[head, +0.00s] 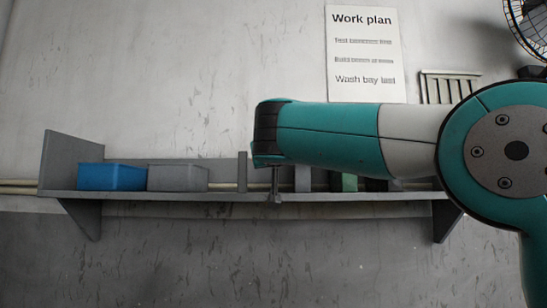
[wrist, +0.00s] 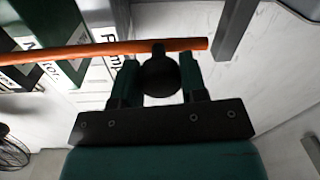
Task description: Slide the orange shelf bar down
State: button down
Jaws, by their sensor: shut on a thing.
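The orange shelf bar (wrist: 95,48) runs across the upper part of the wrist view, from the left edge to a free end right of the middle. A dark round knob (wrist: 160,77) sits on the bar by a short stem. My gripper (wrist: 158,70) is closed around this knob, one finger on each side. In the head view my arm covers the middle of the shelf, and I cannot make out the orange bar there.
The grey wall shelf (head: 130,195) carries a blue bin (head: 111,177), a grey bin (head: 178,178) and an upright grey divider (head: 242,172). Labelled binders (wrist: 45,25) stand close behind the bar. A work plan sign (head: 364,55) hangs above.

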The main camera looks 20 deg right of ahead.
notch_tip(320, 180, down, 7)
jog(key=b, duration=0.6)
jog(key=shift+r+b, duration=0.15)
jog(key=shift+b, duration=0.15)
jog(key=c, duration=0.7)
grip_release()
jog(key=shift+o, duration=0.2)
jog(key=b+v, duration=0.6)
jog(key=v, duration=1.1)
jog(key=shift+s, duration=0.25)
jog(key=shift+a, duration=0.1)
